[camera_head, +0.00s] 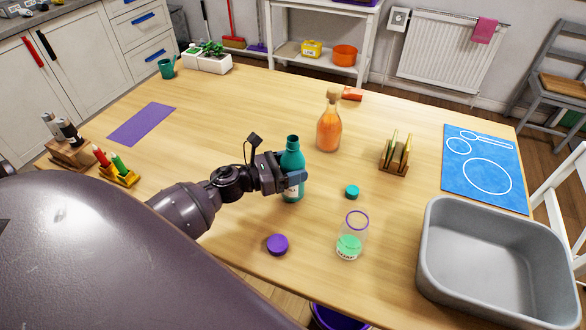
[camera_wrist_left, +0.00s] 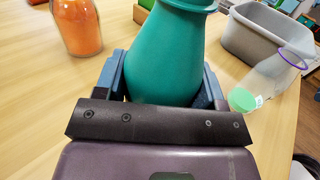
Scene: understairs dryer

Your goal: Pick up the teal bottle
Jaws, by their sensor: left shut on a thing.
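The teal bottle (camera_head: 292,163) stands upright, uncapped, at the near middle of the wooden table in the head view. My left gripper (camera_head: 290,181) reaches it from the left and is shut around its body. In the left wrist view the teal bottle (camera_wrist_left: 170,55) fills the space between the two blue fingers of my left gripper (camera_wrist_left: 166,85). I cannot tell whether the bottle's base is touching the table. My right gripper is in neither view.
An orange bottle (camera_head: 329,125) stands behind. A teal cap (camera_head: 352,191), a purple cap (camera_head: 277,244) and a glass with green contents (camera_head: 351,238) are close by.

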